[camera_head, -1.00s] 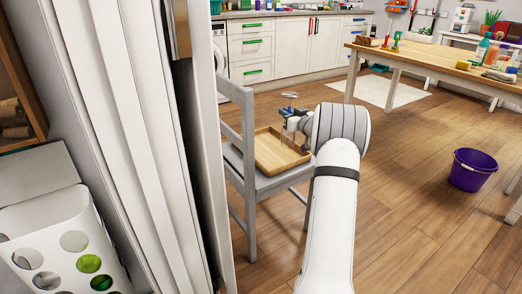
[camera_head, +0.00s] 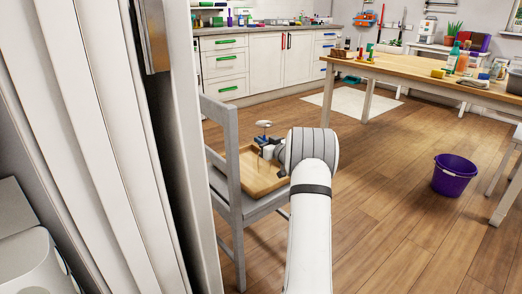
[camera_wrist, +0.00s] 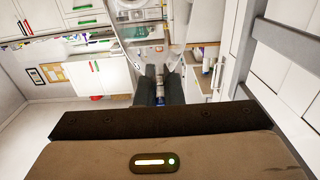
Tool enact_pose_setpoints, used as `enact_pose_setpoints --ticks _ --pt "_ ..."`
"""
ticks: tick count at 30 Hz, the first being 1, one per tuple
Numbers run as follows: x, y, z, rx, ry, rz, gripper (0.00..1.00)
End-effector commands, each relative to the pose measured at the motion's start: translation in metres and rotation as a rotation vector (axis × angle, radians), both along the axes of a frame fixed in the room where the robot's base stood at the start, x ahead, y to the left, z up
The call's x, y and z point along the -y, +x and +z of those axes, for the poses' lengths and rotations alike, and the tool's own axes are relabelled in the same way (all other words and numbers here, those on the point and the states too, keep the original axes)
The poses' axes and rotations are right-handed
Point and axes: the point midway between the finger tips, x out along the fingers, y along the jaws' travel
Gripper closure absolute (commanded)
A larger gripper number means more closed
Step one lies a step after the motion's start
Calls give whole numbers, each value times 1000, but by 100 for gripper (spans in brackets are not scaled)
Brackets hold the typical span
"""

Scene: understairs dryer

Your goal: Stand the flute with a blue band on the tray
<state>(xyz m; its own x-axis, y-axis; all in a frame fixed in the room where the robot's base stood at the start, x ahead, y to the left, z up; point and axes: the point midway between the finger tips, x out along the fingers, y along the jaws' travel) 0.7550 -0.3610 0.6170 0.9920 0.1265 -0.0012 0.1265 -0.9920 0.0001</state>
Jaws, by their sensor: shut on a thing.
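My gripper (camera_head: 268,149) is shut on a thin glass flute (camera_head: 264,125). A flat round disc shows at its upper end, above my fingers; its lower part is hard to make out. In the wrist view the flute (camera_wrist: 158,86) stands between the dark fingers, with blue near its base in the picture. The wooden tray (camera_head: 254,184) lies on the seat of a grey chair. My gripper appears over or just beyond the tray, and I cannot tell the gap between flute and tray. My wrist hides the tray's right part.
The grey chair's back (camera_head: 233,150) rises on the near left side of the tray. A white panel (camera_head: 180,150) stands close on the left. A purple bucket (camera_head: 455,175) stands on the open floor at right. A wooden table (camera_head: 430,75) stands behind.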

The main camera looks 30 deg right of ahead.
Motion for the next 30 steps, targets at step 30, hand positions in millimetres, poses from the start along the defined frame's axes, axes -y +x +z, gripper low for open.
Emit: enact_pose_setpoints --ticks 30 --pt "-4 2 -25 1 0 6 71"
